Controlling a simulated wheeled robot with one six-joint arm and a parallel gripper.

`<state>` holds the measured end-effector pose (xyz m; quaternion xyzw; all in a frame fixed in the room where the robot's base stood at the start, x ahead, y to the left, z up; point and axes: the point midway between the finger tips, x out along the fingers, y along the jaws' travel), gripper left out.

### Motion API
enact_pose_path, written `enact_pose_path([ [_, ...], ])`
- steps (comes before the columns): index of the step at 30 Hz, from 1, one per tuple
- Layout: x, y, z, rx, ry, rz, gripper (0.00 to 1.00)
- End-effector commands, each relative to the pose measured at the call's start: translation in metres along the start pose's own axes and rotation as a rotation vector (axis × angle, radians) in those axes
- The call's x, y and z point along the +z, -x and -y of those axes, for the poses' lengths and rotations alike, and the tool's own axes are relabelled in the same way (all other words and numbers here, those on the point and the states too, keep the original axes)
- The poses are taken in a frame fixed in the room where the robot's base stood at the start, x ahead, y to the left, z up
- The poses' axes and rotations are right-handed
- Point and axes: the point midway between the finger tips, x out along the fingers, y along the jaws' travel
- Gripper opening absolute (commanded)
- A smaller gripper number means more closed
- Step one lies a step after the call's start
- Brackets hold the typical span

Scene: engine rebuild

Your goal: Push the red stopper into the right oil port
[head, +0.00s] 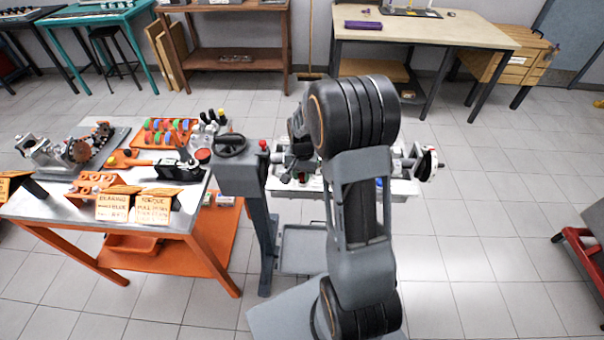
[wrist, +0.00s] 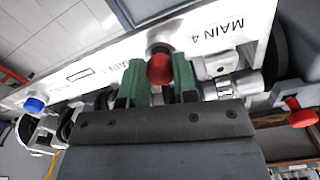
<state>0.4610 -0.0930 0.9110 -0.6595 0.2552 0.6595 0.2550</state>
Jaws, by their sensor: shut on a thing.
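In the wrist view my gripper (wrist: 160,84) has green fingers closed around the red stopper (wrist: 159,69), which sits between the fingertips. A dark round opening with a grey rim (wrist: 158,48) shows right behind the stopper, on the white engine block face (wrist: 120,55). I cannot tell how deep the stopper is in it. The face is lettered "MAIN 4" near the stopper. A blue stopper (wrist: 34,104) is at the left.
Another red knob-like part (wrist: 303,117) sticks out at the right of the wrist view. In the head view a steel-topped orange bench (head: 60,207) with tools and parts stands at the left. A grey stand (head: 258,225) is beside the block.

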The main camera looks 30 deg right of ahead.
Motion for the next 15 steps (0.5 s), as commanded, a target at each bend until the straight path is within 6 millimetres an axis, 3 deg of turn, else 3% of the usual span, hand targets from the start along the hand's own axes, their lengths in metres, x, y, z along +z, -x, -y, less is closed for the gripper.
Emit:
enact_pose_path([
  [15, 0.0, -0.0078, -0.0001, 0.0, 0.0, 0.0, 0.0],
])
